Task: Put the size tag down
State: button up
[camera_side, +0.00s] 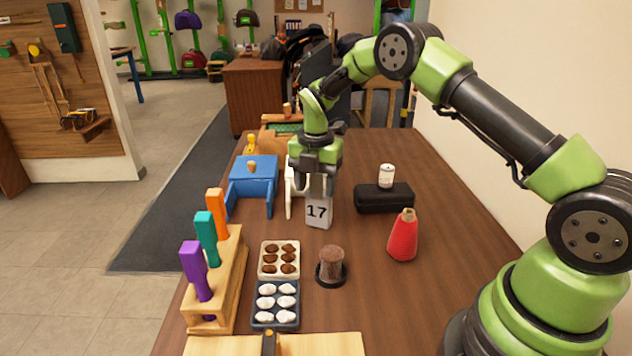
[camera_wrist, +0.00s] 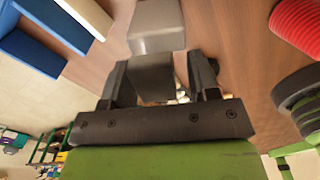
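The size tag (camera_side: 317,213) is a pale plate marked "17". It stands upright under my gripper (camera_side: 318,180), which points straight down over the middle of the table. My gripper is shut on the tag's upper part. In the wrist view the tag's grey body (camera_wrist: 155,28) shows beyond the two dark fingers of my gripper (camera_wrist: 158,80) and runs between them. The tag's lower edge is close to the tabletop; I cannot tell whether it touches.
A blue saddle stand (camera_side: 252,187) and a white one (camera_side: 292,190) stand left of the tag. A black case (camera_side: 384,198) with a can and a red cone (camera_side: 403,238) stand right. A brown brush (camera_side: 331,265), two trays and a wooden rack (camera_side: 222,285) are in front.

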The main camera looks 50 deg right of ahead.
notch_tip(320, 180, up, 11)
jog(key=shift+r, duration=0.1)
jog(key=s+a+r+m+t, duration=0.3)
jog(key=s+a+r+m, duration=0.2)
jog(key=s+r+m, duration=0.7)
jog(key=s+a+f+m+t+y, duration=0.1)
jog(key=s+a+m+t, duration=0.3)
jog(key=s+m, duration=1)
jog(key=shift+s+a+f+y, duration=0.15)
jog(key=shift+s+f+y, duration=0.05)
jog(key=shift+y, duration=0.3)
